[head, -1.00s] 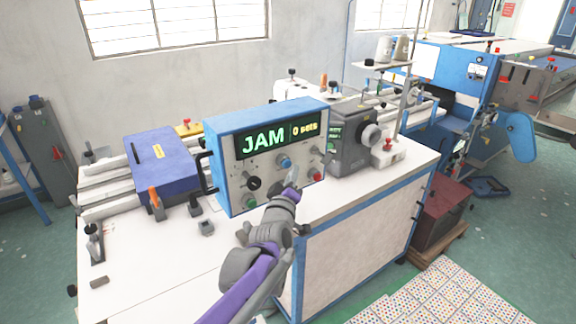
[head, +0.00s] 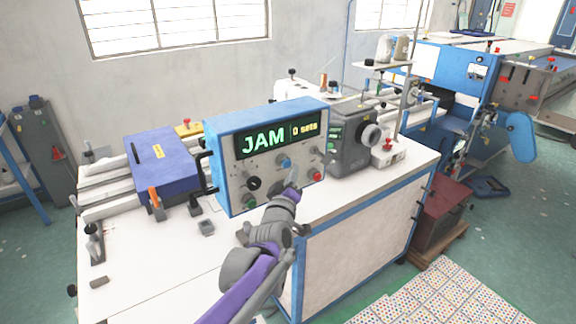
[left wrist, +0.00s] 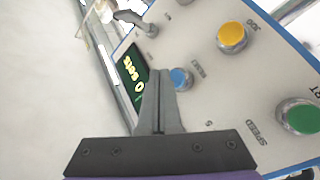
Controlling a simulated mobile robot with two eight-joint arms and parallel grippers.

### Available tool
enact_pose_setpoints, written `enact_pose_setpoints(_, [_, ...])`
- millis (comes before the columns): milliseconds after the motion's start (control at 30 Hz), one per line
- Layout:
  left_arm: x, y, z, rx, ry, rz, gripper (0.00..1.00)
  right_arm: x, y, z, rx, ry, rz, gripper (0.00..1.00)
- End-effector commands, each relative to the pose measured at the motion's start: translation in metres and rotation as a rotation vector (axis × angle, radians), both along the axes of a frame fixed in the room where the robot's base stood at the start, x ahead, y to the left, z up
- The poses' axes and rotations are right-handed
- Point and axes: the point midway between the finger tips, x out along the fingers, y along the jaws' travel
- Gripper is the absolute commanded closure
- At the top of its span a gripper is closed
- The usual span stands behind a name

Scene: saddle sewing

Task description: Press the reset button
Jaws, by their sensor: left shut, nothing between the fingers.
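The blue control box (head: 222,165) stands on the white machine table. Its display (head: 268,139) reads "JAM" and "0 sets". The blue reset button (head: 284,162) is on the box's front face; in the left wrist view the blue button (left wrist: 182,79) sits beside a "RESET" label. My left gripper (head: 293,176) is shut and empty, in front of the panel just below and right of the blue button. In the left wrist view its fingertips (left wrist: 159,74) overlap the button's edge; I cannot tell whether they touch it. My right gripper is out of view.
A yellow button (left wrist: 231,37) marked "JOG" and a green button (left wrist: 300,117) share the panel. A red button (head: 317,175) is at its lower right. A grey machine head (head: 355,145) stands to the right. The table's front left is mostly clear.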

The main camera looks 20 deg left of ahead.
Motion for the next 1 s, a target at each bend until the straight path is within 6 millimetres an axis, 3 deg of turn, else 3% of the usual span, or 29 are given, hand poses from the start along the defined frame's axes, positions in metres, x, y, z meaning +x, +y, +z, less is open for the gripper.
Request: enact_pose_setpoints(1000, [0.0075,0.0093,0.0004,0.0,0.0,0.0,1.0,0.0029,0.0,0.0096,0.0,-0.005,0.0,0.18])
